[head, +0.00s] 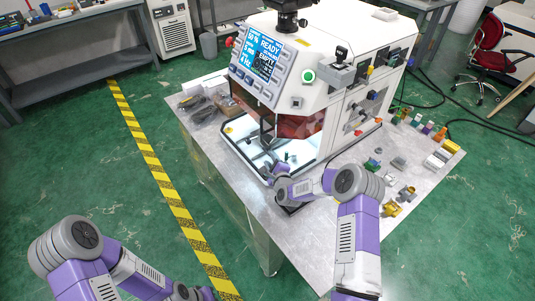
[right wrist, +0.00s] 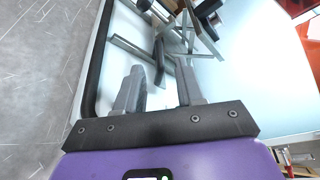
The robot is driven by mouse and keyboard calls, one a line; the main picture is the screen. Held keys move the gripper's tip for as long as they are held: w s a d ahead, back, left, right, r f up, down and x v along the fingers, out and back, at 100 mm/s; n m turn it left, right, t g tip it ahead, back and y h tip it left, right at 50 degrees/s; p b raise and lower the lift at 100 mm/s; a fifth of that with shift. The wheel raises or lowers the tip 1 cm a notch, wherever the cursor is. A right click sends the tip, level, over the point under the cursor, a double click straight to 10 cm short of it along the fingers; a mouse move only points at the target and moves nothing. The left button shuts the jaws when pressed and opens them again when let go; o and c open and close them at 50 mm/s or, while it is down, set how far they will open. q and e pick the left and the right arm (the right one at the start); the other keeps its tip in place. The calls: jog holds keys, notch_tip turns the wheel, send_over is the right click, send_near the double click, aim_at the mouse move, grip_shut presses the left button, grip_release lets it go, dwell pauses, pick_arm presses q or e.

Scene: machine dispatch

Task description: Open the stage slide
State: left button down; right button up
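The white machine (head: 325,75) stands on a metal table, its lit lower bay (head: 240,128) open at the front. Grey metal bars and a small fixture, perhaps the stage slide (head: 268,143), sit in that bay; I cannot tell its exact extent. My right gripper (head: 276,170) is at the bay's front edge. In the right wrist view its two grey fingers (right wrist: 160,85) are apart, with a grey bar (right wrist: 160,58) just beyond and between their tips; contact is unclear. My left arm is at the lower left of the head view, its gripper out of view.
The screen (head: 262,58) reads READY. A black frame edge (right wrist: 95,65) runs left of the fingers in the right wrist view. Several small coloured parts (head: 390,207) lie on the tabletop (head: 310,240) at the right. Packed grey items (head: 203,108) lie at the left.

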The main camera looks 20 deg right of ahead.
aim_at(267, 153)
jog(key=shift+x, duration=2.3)
grip_shut()
